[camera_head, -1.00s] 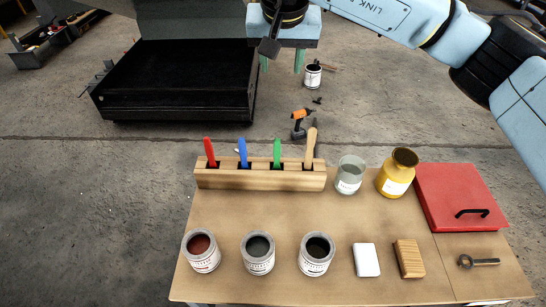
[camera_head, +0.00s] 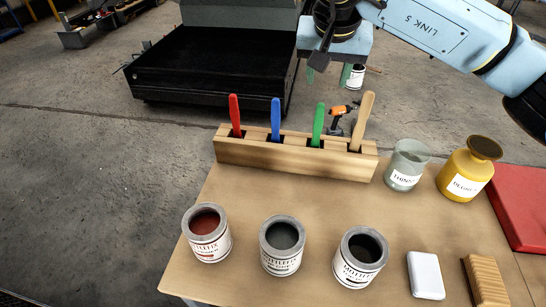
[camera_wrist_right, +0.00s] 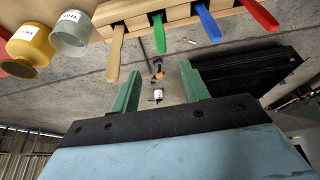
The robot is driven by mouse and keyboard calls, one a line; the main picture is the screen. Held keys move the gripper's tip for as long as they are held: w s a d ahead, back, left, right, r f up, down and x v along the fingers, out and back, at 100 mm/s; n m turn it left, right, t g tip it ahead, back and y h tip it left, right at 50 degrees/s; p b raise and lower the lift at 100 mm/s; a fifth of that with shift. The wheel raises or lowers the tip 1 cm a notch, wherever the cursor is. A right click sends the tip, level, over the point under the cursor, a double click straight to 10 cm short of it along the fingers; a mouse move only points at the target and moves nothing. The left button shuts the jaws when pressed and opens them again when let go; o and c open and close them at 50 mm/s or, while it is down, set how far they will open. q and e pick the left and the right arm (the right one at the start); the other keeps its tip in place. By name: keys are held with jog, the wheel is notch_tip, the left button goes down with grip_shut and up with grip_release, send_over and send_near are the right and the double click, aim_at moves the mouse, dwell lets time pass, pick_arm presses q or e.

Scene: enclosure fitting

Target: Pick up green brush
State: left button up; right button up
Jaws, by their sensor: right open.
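The green brush (camera_head: 318,125) stands upright in a slot of the wooden holder (camera_head: 290,158) on the table, with only its handle showing. It stands between the blue brush (camera_head: 276,119) and the wooden-handled brush (camera_head: 362,121). The green brush also shows in the right wrist view (camera_wrist_right: 159,34). My right gripper (camera_head: 328,72) is above and behind the holder, apart from the brushes. In the right wrist view its two green fingers (camera_wrist_right: 160,82) are spread and empty. My left gripper is not in view.
A red brush (camera_head: 235,115) stands at the holder's left end. A glass jar (camera_head: 406,165) and a yellow bottle (camera_head: 465,172) stand right of the holder. Several paint cans (camera_head: 282,245) line the front. A black bin (camera_head: 208,70) and an orange drill (camera_head: 340,115) are on the floor behind.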

aim_at(320, 109)
jog(key=b+x, duration=0.1)
jog(key=x, duration=0.6)
jog(key=shift+f+b, duration=0.3)
jog(key=shift+f, duration=0.1)
jog(key=x, duration=0.2)
jog(key=b+x, duration=0.1)
jog(key=x, duration=0.2)
jog(key=shift+w+a, duration=0.1)
jog(key=shift+a, duration=0.05)
jog(key=shift+w+f+b, duration=0.2)
jog(key=shift+f+b, duration=0.1)
jog(key=shift+f, duration=0.1)
grip_shut()
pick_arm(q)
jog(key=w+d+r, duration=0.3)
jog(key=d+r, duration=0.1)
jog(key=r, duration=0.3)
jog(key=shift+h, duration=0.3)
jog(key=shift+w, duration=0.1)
pick_arm(e)
jog(key=shift+r, duration=0.1)
